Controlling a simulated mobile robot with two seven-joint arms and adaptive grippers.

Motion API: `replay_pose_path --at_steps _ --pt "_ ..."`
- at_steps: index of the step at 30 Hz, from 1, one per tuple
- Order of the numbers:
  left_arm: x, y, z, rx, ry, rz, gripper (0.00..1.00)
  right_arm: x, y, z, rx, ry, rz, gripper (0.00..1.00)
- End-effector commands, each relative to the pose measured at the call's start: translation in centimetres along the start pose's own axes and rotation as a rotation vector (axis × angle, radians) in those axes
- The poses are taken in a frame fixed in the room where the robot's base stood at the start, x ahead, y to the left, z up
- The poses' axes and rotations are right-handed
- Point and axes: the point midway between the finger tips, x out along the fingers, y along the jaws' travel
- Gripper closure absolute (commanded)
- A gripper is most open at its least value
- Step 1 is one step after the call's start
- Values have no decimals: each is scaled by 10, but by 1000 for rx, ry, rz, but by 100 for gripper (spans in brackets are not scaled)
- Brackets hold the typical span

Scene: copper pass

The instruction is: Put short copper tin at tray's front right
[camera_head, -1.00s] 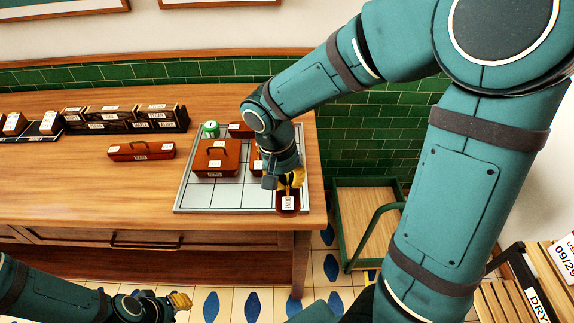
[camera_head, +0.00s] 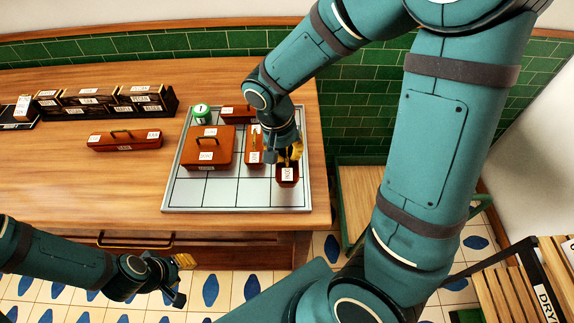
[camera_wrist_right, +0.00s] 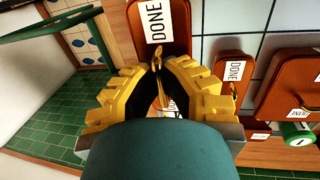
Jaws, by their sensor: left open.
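A small copper tin (camera_head: 287,183) with a white label is at the right side of the grey tray (camera_head: 238,198), a little back from its front edge. My right gripper (camera_head: 290,157) is shut on its handle from above. In the right wrist view the fingers (camera_wrist_right: 157,66) close around the brass handle, and the tin (camera_wrist_right: 181,35) shows a "DONE" label. I cannot tell whether the tin touches the tray. My left gripper (camera_head: 182,276) is open and empty, low in front of the counter.
On the tray stand a large handled tin (camera_head: 212,160), a narrow tin (camera_head: 254,158), a back tin (camera_head: 232,111) and a green can (camera_head: 202,115). A long tin (camera_head: 125,143) and a dark rack (camera_head: 110,103) are on the counter to the left. The tray's front strip is bare.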

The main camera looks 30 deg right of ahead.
Motion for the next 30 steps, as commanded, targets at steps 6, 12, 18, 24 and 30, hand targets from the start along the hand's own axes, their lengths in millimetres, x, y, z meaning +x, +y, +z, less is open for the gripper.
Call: replay_pose_path --at_steps 6,12,18,24,30 --pt "4 -1 2 1 -3 1 66 16 -3 0 1 -1 1 100" --pt "9 -3 4 3 -9 1 66 42 -8 0 0 -1 1 100" --pt "9 -3 4 3 -9 1 66 45 -9 0 1 1 -2 100" --pt "12 -4 6 4 -11 1 66 48 -9 0 1 1 -1 100" --pt "13 -5 7 5 -14 2 66 49 -9 0 1 0 -1 66"
